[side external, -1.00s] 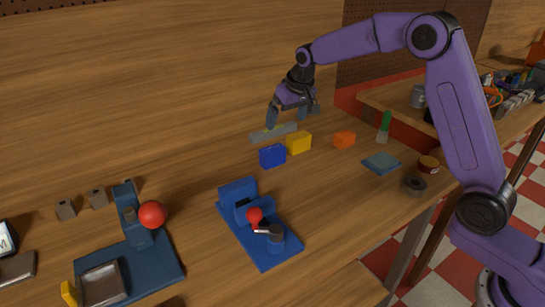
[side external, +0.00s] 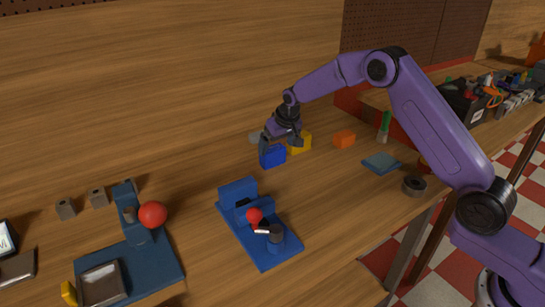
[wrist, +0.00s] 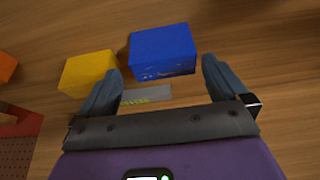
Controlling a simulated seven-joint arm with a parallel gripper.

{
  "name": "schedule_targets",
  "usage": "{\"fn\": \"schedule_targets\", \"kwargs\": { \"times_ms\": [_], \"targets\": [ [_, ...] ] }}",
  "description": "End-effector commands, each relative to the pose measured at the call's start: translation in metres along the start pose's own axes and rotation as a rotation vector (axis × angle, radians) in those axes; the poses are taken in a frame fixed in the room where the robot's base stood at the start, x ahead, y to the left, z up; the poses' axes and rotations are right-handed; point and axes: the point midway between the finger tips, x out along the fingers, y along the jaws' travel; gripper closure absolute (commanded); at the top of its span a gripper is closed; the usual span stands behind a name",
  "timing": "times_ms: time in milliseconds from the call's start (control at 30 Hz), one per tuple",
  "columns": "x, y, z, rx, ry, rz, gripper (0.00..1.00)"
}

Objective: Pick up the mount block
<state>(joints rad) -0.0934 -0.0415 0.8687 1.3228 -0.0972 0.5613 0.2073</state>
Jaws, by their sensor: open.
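No block carries a label I can read, so I cannot tell which one is the mount block. A blue block (side external: 273,158) and a yellow block (side external: 304,141) sit close together on the wooden bench. A grey bar (side external: 256,138) lies behind them, partly hidden by my gripper (side external: 281,142). My gripper is open and low over these pieces. In the wrist view, the blue block (wrist: 163,50) is just beyond the gap between my fingertips (wrist: 160,68). The yellow block (wrist: 91,72) is beside the left fingertip, and the grey bar (wrist: 146,96) shows between the fingers.
An orange block (side external: 344,139) lies to the right, with a blue-grey pad (side external: 381,163) and a dark ring (side external: 414,186) beyond. A second fixture with a larger red ball (side external: 153,214) stands at left.

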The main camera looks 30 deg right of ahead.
Motion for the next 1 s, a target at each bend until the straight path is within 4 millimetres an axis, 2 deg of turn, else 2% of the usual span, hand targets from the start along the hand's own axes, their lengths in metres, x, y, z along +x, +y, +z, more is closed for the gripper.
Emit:
{"fn": "schedule_targets", "kwargs": {
  "times_ms": [400,733,767,800,867,900,1000],
  "targets": [
    [0.045,-0.004,-0.002,-0.001,-0.002,-0.001,0.0],
    [0.05,-0.004,-0.002,-0.001,-0.001,-0.001,0.0],
    [0.05,-0.004,-0.002,-0.001,-0.001,-0.001,0.06],
    [0.05,-0.004,-0.002,-0.001,-0.001,-0.001,0.2],
    [0.05,-0.004,-0.002,-0.001,-0.001,-0.001,0.39],
    [0.05,-0.004,-0.002,-0.001,-0.001,-0.001,0.44],
    [0.05,-0.004,-0.003,-0.001,0.0,-0.001,0.44]
  ]
}}
